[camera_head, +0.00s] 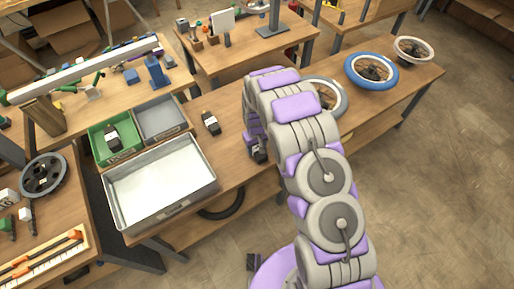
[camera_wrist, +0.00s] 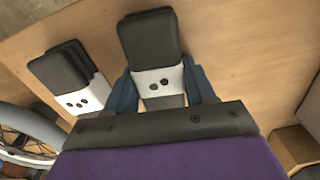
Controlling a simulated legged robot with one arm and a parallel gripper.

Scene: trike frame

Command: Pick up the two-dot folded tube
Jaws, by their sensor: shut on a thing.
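The two-dot folded tube (camera_wrist: 152,45) is black with a white band carrying two dark dots, in the middle of the wrist view. My gripper (camera_wrist: 160,88) is shut on it, with a blue finger on each side of the white band. A second black folded tube (camera_wrist: 68,75) with a dotted white band lies to its left, apart from my fingers. In the head view my arm hides most of the grip; a dark piece (camera_head: 258,152) shows at its end, low over the bench. I cannot tell whether the held tube touches the wood.
A black tube (camera_head: 211,123) lies on the bench (camera_head: 236,112). Another black tube (camera_head: 112,137) lies in the green bin (camera_head: 101,155). A grey bin (camera_head: 178,125) and a bare metal tray (camera_head: 116,211) stand beside it. Wheels, including a blue-rimmed one (camera_head: 352,63), lie to the right.

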